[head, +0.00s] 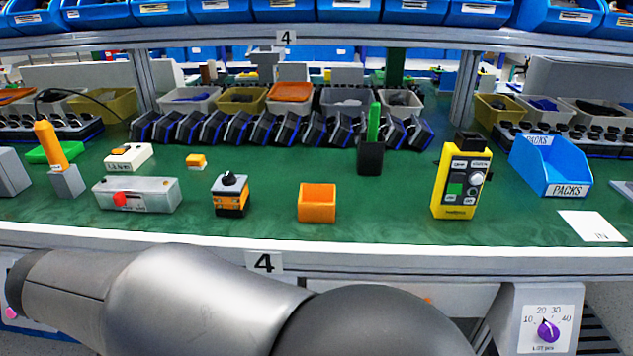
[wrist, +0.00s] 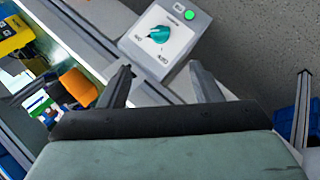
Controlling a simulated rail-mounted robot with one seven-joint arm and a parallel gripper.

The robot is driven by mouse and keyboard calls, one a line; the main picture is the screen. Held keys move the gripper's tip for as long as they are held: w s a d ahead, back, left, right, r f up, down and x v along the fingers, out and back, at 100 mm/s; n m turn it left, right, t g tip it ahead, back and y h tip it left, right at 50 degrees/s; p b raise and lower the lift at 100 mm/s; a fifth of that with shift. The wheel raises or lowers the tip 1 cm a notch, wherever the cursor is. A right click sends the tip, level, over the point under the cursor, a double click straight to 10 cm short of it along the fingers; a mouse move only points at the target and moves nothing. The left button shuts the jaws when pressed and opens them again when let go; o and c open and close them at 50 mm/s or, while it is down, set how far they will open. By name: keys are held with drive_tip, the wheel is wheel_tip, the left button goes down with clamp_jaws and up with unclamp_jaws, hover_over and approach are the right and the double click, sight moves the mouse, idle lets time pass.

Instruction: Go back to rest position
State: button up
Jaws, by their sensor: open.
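My gripper (wrist: 160,68) shows in the wrist view with its two dark fingers apart and nothing between them. Past the fingertips is a white switch box (wrist: 185,50) with a teal rotary knob (wrist: 159,34) and a green button (wrist: 190,15). The fingers appear clear of the knob. In the head view my grey arm lies across the lower left and middle, and my gripper is out of that picture. An orange and black box with a black rotary knob (head: 229,179) stands on the green bench.
The bench front edge (head: 400,249) runs below an orange bin (head: 317,203), a yellow control box (head: 460,183) and a blue bin (head: 551,166). A purple dial (head: 548,331) is on a front panel at lower right. Grey floor (wrist: 255,50) is open at right in the wrist view.

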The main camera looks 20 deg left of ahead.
drive_tip(key=w+d+r+m+g+p, duration=0.15)
drive_tip(key=w+d+r+p, duration=0.3)
drive_tip(key=d, duration=0.45)
drive_tip(key=w+d+r+m+g+p, duration=0.1)
drive_tip(key=w+d+r+g+p, duration=0.15)
drive_tip(key=w+d+p, duration=0.4)
drive_tip(key=w+d+r+m+g+p, duration=0.1)
drive_tip(key=d+r+p, duration=0.3)
drive_tip(key=d, duration=0.6)
drive_tip(key=s+d+r+m+y+p, duration=0.1)
drive_tip(key=s+d+r+m+p, duration=0.1)
drive_tip(key=d, duration=0.8)
drive_tip(key=s+d+r+m+g+y+p, duration=0.1)
drive_tip(key=s+d+r+m+y+p, duration=0.1)
drive_tip(key=s+d+p, duration=0.4)
drive_tip(key=d+r+m+p, duration=0.1)
drive_tip(key=d+r+p, duration=0.1)
drive_tip(key=d, duration=0.2)
drive_tip(key=shift+r+g+y, duration=0.15)
drive_tip(key=shift+g+y, duration=0.15)
